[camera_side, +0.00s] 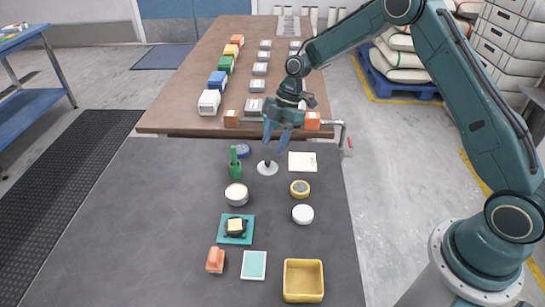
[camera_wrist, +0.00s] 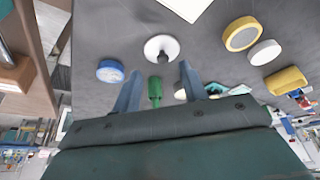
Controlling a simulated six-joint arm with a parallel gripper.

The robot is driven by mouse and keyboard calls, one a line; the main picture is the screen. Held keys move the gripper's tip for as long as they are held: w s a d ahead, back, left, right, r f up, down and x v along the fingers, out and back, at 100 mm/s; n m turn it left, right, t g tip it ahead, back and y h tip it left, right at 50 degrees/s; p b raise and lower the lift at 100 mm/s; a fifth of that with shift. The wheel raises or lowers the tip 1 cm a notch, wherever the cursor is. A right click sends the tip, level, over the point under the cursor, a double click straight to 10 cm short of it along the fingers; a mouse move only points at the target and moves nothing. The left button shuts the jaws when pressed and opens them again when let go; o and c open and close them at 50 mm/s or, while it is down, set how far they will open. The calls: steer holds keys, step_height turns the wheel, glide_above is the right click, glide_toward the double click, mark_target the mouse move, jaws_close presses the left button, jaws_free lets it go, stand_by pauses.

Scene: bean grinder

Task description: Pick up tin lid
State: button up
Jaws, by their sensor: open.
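A white round disc with a small dark knob (camera_side: 267,168), which looks like the tin lid, lies flat on the dark grey mat near its back edge. It also shows in the wrist view (camera_wrist: 161,48), just beyond my fingertips. My gripper (camera_side: 275,139) is open and empty, pointing down above the disc and apart from it. Its two blue fingers show in the wrist view (camera_wrist: 161,68) with a gap between them. A cream round tin (camera_side: 237,195) stands on the mat, nearer the camera and left of the disc.
A green bottle-shaped object (camera_side: 235,165) and a blue round piece (camera_side: 243,150) stand close left of the disc. A white square card (camera_side: 302,161) lies to its right. A yellow-rimmed round piece (camera_side: 300,189) and white puck (camera_side: 302,214) are nearer. The mat's left side is clear.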

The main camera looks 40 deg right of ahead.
mark_target(267, 161)
steer(key=shift+a+f, duration=0.1)
steer(key=shift+f, duration=0.05)
steer(key=shift+s+a+x, duration=0.1)
steer(key=shift+a+x, duration=0.05)
steer(key=shift+x, duration=1.1)
steer(key=shift+s+a+x, duration=0.1)
steer(key=shift+x, duration=1.15)
steer(key=shift+c, duration=0.2)
jaws_close()
